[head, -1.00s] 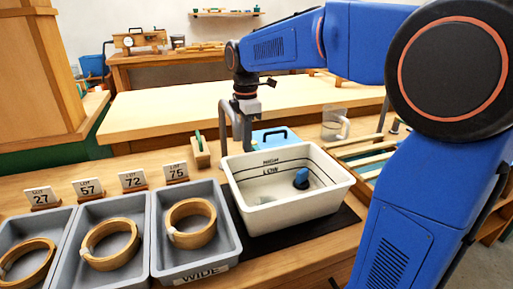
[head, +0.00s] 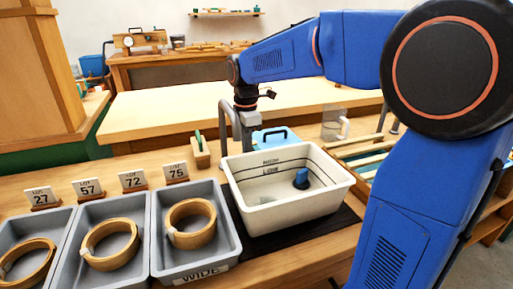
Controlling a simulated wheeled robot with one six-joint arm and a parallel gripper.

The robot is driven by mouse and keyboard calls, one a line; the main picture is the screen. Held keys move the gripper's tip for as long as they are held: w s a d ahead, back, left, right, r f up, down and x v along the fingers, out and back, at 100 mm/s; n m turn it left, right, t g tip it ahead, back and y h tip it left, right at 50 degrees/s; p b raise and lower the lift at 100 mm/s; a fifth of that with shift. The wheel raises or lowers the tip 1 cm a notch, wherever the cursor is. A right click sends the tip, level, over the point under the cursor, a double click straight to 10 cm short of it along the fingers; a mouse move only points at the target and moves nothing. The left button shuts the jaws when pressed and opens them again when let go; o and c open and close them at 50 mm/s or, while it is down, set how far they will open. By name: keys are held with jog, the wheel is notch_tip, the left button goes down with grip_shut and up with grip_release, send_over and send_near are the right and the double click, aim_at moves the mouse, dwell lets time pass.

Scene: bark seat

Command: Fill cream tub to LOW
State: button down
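The cream tub (head: 290,213) stands on a dark mat, with a HIGH line and a LOW line marked on its inner back wall. A dark blue object (head: 301,180) sits inside it; I cannot tell whether there is water or how high. A grey bent tap (head: 230,112) rises behind the tub's back left corner. My gripper (head: 249,142) points down just right of the tap, behind the tub's rim. Its fingers are small and partly lost against the tap, so their opening and any contact are unclear.
Grey trays (head: 193,262) with bark rings stand left of the tub, with lot cards behind them. A blue lidded box (head: 272,138) is close behind the tub. A clear jug (head: 334,125) stands to the back right. Wooden strips (head: 366,158) lie right of the tub.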

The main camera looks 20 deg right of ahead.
aim_at(261, 150)
jog(key=shift+s+d, duration=0.1)
jog(key=shift+d, duration=2.3)
jog(key=shift+r, duration=2.05)
jog(key=shift+w+d, duration=2.45)
jog(key=shift+d, duration=0.15)
jog(key=shift+f, duration=2)
